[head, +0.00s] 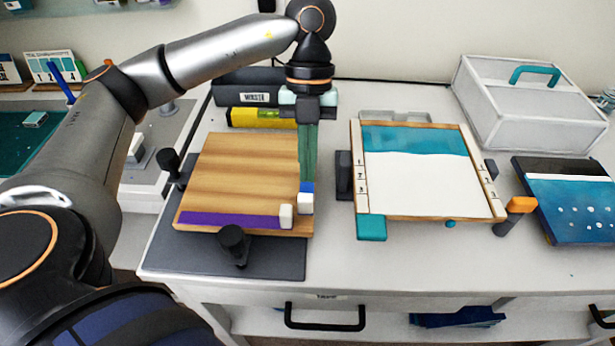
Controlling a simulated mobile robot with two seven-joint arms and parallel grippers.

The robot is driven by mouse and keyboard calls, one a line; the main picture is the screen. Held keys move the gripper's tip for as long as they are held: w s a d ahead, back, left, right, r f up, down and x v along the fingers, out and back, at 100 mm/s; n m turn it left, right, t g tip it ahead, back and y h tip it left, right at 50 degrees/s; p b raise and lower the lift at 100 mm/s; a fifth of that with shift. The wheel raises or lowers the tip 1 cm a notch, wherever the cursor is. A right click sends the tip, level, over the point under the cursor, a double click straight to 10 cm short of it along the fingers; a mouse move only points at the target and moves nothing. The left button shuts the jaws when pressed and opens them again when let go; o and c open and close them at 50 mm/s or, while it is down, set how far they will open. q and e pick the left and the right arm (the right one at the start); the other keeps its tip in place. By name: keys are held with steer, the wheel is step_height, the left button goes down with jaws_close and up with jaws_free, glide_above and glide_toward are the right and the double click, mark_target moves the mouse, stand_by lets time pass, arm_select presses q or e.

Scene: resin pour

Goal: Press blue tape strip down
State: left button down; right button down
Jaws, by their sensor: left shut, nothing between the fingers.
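A wooden board (240,165) lies on a dark mat (215,258) at the left of the bench. A small piece of blue tape strip (307,187) shows at the board's right edge, just above a small white block (305,204). The rest of the blue strip is hidden behind my gripper. My left gripper (307,178) points straight down over the board's right edge, shut and empty, with its tips at the blue strip. I cannot tell if they touch it. A purple strip (228,219) runs along the board's front edge, with another white block (286,216) at its right end.
Dark clamps stand at the mat's left (170,165) and front (234,243). A yellow level (262,118) and a dark waste bin (250,92) stand behind the board. A framed white-and-teal panel (430,180) lies to the right, with a white case (525,105) behind it.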

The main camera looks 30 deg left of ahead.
arm_select(q)
steer(key=shift+f+b, duration=0.4)
steer(key=shift+f, duration=0.3)
steer(key=shift+s+d+f, duration=0.15)
steer(key=shift+s+d, duration=0.2)
steer(key=shift+s, duration=0.25)
step_height(320, 180, up, 5)
steer(key=p, duration=0.4)
steer(key=shift+p, duration=0.35)
stand_by(0.4)
